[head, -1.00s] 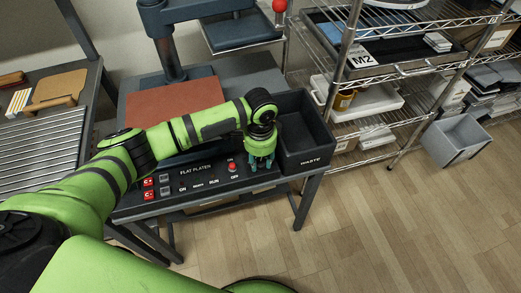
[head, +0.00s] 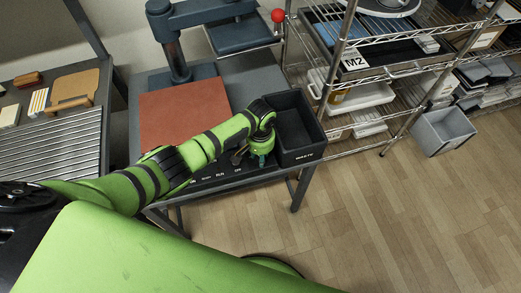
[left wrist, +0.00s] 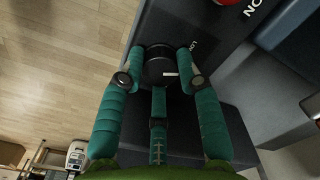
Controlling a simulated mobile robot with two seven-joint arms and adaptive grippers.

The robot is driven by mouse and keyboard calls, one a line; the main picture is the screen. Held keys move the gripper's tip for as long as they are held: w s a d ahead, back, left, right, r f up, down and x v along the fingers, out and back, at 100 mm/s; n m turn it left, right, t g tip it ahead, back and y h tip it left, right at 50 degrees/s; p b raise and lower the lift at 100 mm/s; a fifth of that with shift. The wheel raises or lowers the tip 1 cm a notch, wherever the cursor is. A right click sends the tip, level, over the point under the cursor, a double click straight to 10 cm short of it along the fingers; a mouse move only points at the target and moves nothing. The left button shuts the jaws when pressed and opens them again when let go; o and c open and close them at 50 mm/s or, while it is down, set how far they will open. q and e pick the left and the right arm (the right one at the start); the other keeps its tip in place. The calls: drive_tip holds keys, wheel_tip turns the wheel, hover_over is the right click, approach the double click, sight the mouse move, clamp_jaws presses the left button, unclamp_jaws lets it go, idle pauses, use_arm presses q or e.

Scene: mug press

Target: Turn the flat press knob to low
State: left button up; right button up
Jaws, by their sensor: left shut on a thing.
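My left gripper (head: 262,158) is low at the front right of the press panel (head: 210,180), just left of the waste bin. In the left wrist view the teal fingers of my left gripper (left wrist: 160,62) are closed around a round black knob (left wrist: 158,72). The knob's white pointer line lies roughly level, toward the right of that view. A label (left wrist: 193,45) beside the knob is partly covered by a finger. The knob is hidden in the head view. My right gripper is not in view.
The black waste bin (head: 301,154) stands beside my left gripper. The reddish-brown press plate (head: 185,115) lies behind my arm. A red-knobbed lever (head: 278,16) stands at the back. A wire shelf (head: 375,75) is on the right, with bare floor in front.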

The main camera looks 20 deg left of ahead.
use_arm(q)
drive_tip(key=n+p, duration=0.1)
drive_tip(key=n, duration=0.2)
drive_tip(key=shift+s+p, duration=0.25)
drive_tip(key=shift+p, duration=0.15)
drive_tip(key=shift+f+n+p, duration=0.15)
drive_tip(key=shift+n+p, duration=0.2)
drive_tip(key=shift+n, duration=0.65)
drive_tip(key=o, duration=1.1)
drive_tip(key=shift+o, duration=0.2)
drive_tip(key=shift+w, duration=0.1)
drive_tip(key=shift+w+r, duration=0.1)
drive_tip(key=shift+r, duration=0.4)
wheel_tip(320, 180, up, 11)
